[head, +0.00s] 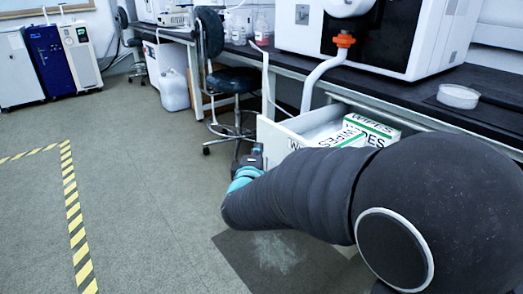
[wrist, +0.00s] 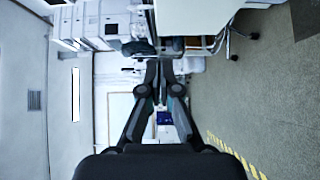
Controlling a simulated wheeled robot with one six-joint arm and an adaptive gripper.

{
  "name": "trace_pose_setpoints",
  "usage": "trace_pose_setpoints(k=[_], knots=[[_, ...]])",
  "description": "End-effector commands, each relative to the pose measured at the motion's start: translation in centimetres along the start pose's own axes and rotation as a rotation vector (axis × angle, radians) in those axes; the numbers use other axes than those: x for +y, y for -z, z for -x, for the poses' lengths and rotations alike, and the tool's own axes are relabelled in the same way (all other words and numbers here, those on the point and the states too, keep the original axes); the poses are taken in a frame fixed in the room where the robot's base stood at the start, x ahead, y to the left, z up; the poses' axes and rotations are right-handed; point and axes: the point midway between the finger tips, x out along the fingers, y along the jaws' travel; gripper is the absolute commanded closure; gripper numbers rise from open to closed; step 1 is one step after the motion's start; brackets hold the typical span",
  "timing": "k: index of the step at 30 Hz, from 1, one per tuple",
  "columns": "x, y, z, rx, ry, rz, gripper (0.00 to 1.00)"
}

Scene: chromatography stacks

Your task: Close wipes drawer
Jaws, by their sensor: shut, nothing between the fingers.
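The white wipes drawer (head: 277,139) stands open under the dark bench in the head view. Boxes of wipes (head: 372,127) with green edges and "WIPES" lettering lie in it. My gripper (head: 254,156) is at the left end of the drawer front, low beside it; my arm hides much of the front. In the wrist view the fingers of my gripper (wrist: 161,88) are together with nothing between them. A white panel at the top of the wrist view, likely the drawer front (wrist: 190,14), is close to the fingertips; I cannot tell whether they touch it.
A dark stool (head: 232,82) stands beyond the drawer. A white instrument (head: 400,35) and a clear dish (head: 458,96) sit on the bench (head: 500,112). The floor at left, with yellow-black tape (head: 74,210), is clear.

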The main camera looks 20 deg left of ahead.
Motion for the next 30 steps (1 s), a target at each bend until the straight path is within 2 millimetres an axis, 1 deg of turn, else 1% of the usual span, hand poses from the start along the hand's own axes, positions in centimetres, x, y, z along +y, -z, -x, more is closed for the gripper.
trace_pose_setpoints(k=[1,3,12,16,21,30], knots=[[-0.1,-0.1,-1.0,-0.003,-0.001,0.0,1.0],[-0.1,-0.1,-2.4,-0.003,0.0,-0.001,1.0],[-0.1,-0.1,-7.9,-0.002,0.0,-0.001,1.0],[-0.1,-1.7,-9.1,-0.002,0.0,-0.002,1.0],[-0.1,-2.6,-10.1,0.0,0.001,-0.001,1.0],[0.0,-2.9,-10.4,0.002,0.0,-0.001,1.0]])
